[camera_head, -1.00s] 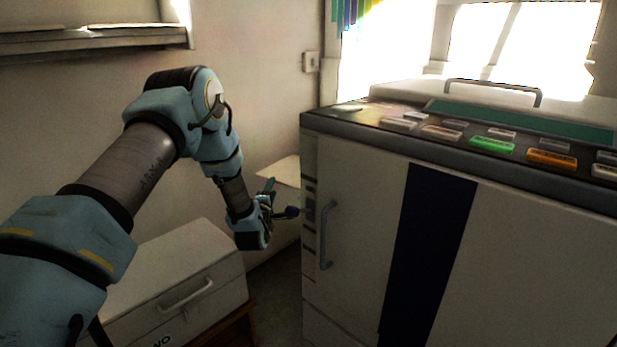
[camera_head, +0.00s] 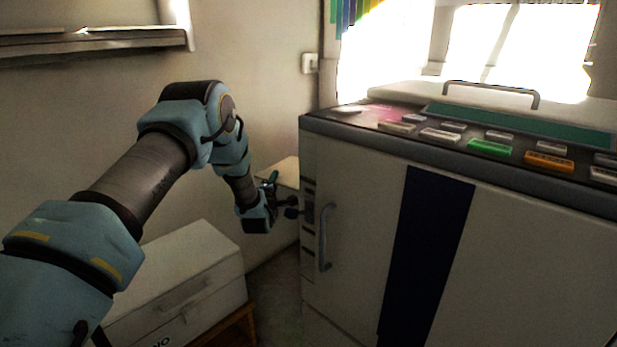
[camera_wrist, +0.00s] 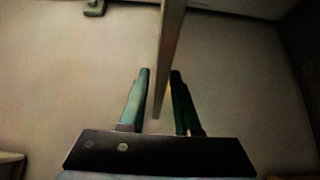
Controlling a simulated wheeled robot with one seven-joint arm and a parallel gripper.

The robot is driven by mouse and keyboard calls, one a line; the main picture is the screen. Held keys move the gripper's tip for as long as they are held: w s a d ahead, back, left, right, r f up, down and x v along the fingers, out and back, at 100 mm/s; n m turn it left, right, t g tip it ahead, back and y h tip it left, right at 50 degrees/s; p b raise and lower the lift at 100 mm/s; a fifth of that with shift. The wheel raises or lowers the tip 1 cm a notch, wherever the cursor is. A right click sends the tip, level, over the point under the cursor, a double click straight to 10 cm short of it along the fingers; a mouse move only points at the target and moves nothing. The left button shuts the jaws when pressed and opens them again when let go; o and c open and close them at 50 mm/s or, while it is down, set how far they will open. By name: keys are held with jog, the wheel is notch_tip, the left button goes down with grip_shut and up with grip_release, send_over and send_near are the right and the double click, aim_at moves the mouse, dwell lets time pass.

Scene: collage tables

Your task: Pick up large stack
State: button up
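A pale flat slab (camera_head: 285,172), possibly the large stack, juts out at the left side of the big machine in the head view. I cannot tell whether it is a stack of sheets or a shelf. My gripper (camera_head: 284,203) is just below it, close to the machine's side. In the wrist view my gripper (camera_wrist: 160,72) has its two fingers apart. A thin pale edge (camera_wrist: 170,45) comes down from the top and ends between the fingers. No firm contact with either finger shows.
The large white machine (camera_head: 355,180) with a handle and coloured buttons fills the right side. A white drawer box (camera_head: 185,265) stands at the lower left. A wall shelf (camera_head: 90,40) is at the upper left. A narrow floor gap lies between box and machine.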

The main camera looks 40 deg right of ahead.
grip_shut()
dwell(1.1)
